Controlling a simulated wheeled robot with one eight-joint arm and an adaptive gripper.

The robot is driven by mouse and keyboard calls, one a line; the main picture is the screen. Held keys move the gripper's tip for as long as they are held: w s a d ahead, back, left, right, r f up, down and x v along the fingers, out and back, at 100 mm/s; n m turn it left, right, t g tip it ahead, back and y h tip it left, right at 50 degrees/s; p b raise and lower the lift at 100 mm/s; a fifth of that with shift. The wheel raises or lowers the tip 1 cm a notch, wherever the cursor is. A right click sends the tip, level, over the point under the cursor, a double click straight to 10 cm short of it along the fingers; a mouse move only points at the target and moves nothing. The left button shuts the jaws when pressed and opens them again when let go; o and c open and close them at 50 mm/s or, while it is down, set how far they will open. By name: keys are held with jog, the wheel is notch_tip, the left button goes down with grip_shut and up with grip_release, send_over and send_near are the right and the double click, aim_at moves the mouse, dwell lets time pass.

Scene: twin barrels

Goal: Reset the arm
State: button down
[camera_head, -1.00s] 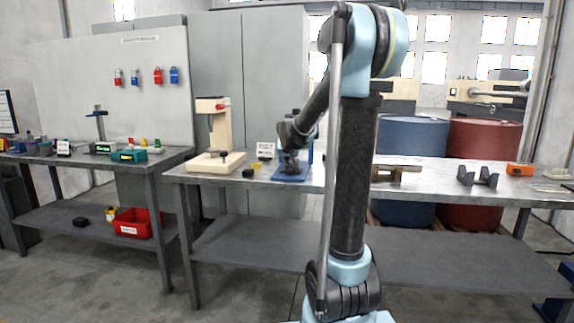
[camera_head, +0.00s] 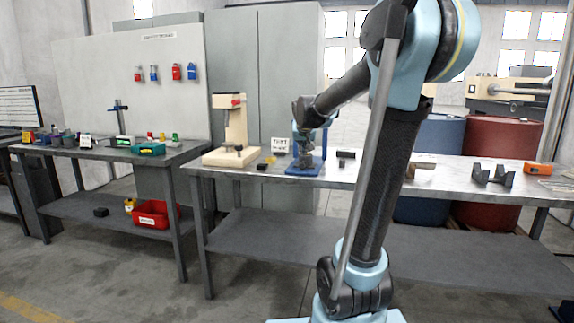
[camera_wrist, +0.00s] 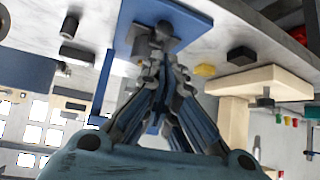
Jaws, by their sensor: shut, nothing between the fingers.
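My arm rises at the right of the head view and bends down left to my gripper (camera_head: 305,160). My gripper is over a blue stand (camera_head: 292,171) on the metal workbench (camera_head: 340,178). In the wrist view the fingers (camera_wrist: 155,62) are drawn together with nothing between them. Their tips are in front of the blue base plate (camera_wrist: 195,17) of the stand. A small dark knob-like part (camera_wrist: 164,30) on the plate shows just past the tips; I cannot tell whether they touch it.
A cream press-like stand (camera_head: 236,135) is left of my gripper, with a yellow piece (camera_head: 270,159) and a small sign (camera_head: 280,145) between. Dark V-shaped blocks (camera_head: 492,176) and an orange device (camera_head: 538,168) are on the right. Blue (camera_head: 433,140) and red (camera_head: 490,140) barrels stand behind the bench.

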jog(key=s+d+f+g, duration=0.1)
jog(key=s+f+g, duration=0.1)
jog(key=s+f, duration=0.5)
jog(key=s+d+f+n+g, duration=0.1)
jog(key=s+f, duration=0.7)
jog(key=s, duration=1.1)
jog(key=s+d+f+g+y, duration=0.1)
jog(key=s+f+g, duration=0.3)
jog(key=s, duration=1)
notch_tip(320, 180, down, 4)
jog(key=shift+d+r, duration=0.2)
jog(key=shift+d, duration=0.05)
jog(key=shift+w+f, duration=0.2)
jog(key=shift+w, duration=0.15)
